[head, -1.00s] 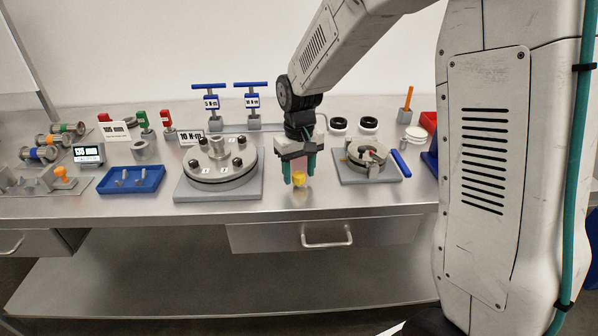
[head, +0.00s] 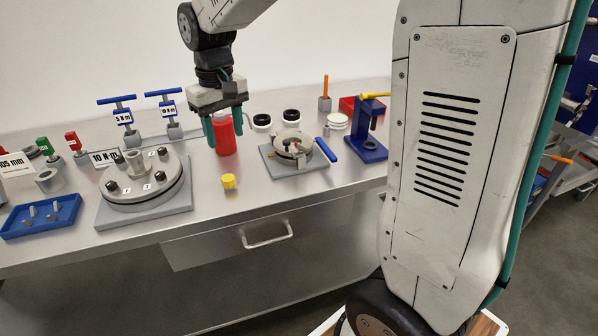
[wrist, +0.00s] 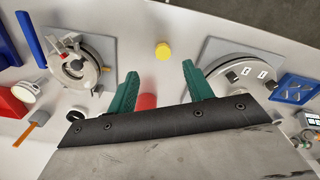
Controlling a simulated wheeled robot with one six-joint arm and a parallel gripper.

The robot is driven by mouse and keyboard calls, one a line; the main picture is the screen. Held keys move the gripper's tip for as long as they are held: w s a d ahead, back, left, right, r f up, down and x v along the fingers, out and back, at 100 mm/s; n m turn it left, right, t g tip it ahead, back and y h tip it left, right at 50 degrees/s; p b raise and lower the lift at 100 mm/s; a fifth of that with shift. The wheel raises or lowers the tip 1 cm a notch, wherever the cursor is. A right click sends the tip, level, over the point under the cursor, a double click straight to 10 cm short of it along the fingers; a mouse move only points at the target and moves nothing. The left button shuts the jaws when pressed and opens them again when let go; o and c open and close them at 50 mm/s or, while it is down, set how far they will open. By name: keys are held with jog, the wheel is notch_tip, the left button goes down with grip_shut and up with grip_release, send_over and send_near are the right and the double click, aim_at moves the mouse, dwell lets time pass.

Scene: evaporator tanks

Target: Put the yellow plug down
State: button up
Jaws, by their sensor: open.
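The yellow plug (head: 229,181) stands on the steel bench near its front edge, and it also shows in the wrist view (wrist: 163,51). My gripper (head: 224,125) is open and empty, raised behind the plug and apart from it. In the wrist view my gripper's green fingers (wrist: 160,80) are spread wide with nothing held between them. A red cylinder (head: 223,132) stands on the bench just behind or below the fingers, partly hidden by them; it shows in part in the wrist view (wrist: 147,101).
A round bolted flange on a grey plate (head: 145,219) stands left of the plug. A smaller round fixture (head: 293,148) and a blue bar (head: 326,149) lie to the right. A blue stand (head: 368,145) is further right. Bare bench surrounds the plug.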

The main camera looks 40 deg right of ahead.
jog(key=s+d+r, duration=0.1)
jog(key=s, duration=1.3)
jog(key=s+d+m+t, duration=0.1)
jog(key=s, duration=1.2)
jog(key=shift+s+d+r, duration=0.35)
